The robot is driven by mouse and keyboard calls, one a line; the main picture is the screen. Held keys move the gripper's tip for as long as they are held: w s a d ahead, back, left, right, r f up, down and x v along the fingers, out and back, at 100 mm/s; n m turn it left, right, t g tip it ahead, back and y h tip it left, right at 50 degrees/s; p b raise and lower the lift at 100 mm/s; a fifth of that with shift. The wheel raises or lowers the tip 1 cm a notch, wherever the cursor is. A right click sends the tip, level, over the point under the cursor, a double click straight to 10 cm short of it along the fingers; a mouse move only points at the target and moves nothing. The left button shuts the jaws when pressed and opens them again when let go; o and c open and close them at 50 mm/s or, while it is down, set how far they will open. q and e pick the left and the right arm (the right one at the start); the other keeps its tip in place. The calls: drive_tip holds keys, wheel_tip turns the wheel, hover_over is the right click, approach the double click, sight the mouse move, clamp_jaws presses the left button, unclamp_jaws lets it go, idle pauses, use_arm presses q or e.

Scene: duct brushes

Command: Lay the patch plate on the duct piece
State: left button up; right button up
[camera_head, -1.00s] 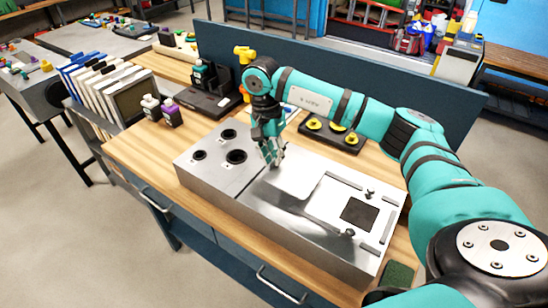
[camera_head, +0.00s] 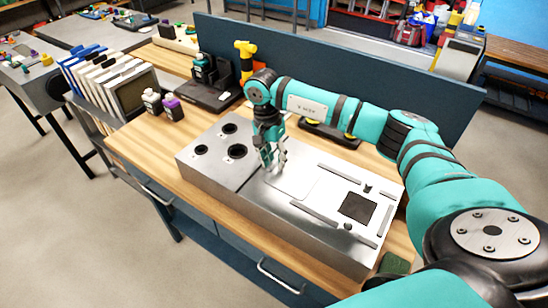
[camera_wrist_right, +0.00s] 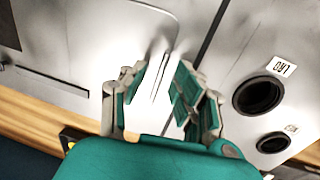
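The duct piece is a long silvery metal box (camera_head: 225,190) lying on the wooden bench. The patch plate looks like the pale, thin square plate (camera_head: 293,183), flat on the box's top near its middle; its outline is faint against the shiny metal. It also shows in the right wrist view (camera_wrist_right: 110,38), partly cut off. My right gripper (camera_head: 273,163) points down at the plate's far left edge. Whether the fingertips touch the plate is unclear. My left gripper is not in view.
Round holes (camera_head: 237,151) open in the box's left part. Raised strips and a dark square (camera_head: 358,208) are on its right part. Two small bottles (camera_head: 172,107), a rack of panels (camera_head: 105,80) and a green pad (camera_head: 394,264) stand around. A blue panel (camera_head: 350,70) closes the back.

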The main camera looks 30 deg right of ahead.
wheel_tip(320, 180, up, 12)
drive_tip(key=w+b, duration=0.1)
drive_tip(key=b, duration=0.2)
drive_tip(key=shift+w+a, duration=0.3)
idle(0.5)
